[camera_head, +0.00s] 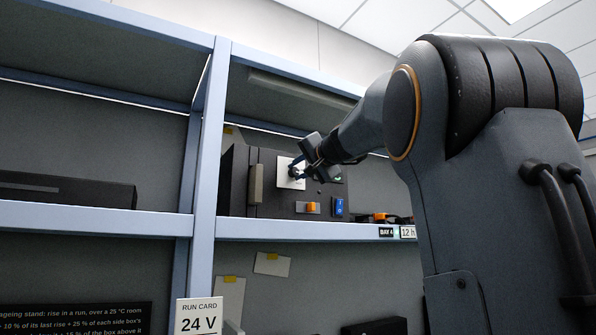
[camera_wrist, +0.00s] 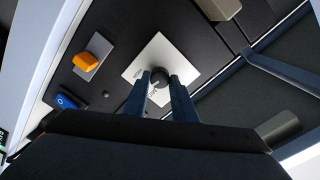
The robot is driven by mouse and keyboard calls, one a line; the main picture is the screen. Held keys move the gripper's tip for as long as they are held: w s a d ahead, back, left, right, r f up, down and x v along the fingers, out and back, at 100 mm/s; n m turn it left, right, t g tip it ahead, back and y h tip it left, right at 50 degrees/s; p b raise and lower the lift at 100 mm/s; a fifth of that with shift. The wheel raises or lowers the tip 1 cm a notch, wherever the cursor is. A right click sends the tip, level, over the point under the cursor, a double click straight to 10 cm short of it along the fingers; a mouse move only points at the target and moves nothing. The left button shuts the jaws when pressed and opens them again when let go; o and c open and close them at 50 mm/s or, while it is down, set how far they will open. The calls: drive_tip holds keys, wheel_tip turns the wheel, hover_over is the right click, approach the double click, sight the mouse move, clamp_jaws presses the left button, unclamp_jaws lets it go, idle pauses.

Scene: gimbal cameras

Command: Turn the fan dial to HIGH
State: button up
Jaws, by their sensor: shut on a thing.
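The fan dial (camera_wrist: 159,77) is a dark round knob on a white plate (camera_wrist: 133,72) on the front of a dark box (camera_head: 276,205). My gripper (camera_wrist: 160,82) has its two fingers on either side of the dial, shut on it. In the head view my gripper (camera_head: 296,172) reaches the white plate (camera_head: 283,166) from the right. The plate has small lettering near the dial, partly hidden by the fingers and too small to read. The dial's pointer setting cannot be told.
An orange switch (camera_wrist: 84,61) and a blue switch (camera_wrist: 66,102) sit on the same panel, with a handle (camera_head: 256,184) at its left. The box stands on a blue-framed shelf (camera_head: 300,230). A shelf upright (camera_head: 206,150) rises left of it. A "24 V" run card (camera_head: 198,318) hangs below.

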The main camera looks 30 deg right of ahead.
drive_tip(key=m+p, duration=0.1)
drive_tip(key=m, duration=0.3)
drive_tip(key=shift+m+p, duration=0.35)
drive_tip(key=shift+m, duration=1.35)
drive_tip(key=o, duration=1)
drive_tip(key=shift+o, duration=0.2)
drive_tip(key=s+b, duration=0.3)
drive_tip(key=s, duration=0.4)
drive_tip(key=shift+s+d, duration=0.15)
drive_tip(key=shift+s, duration=0.25)
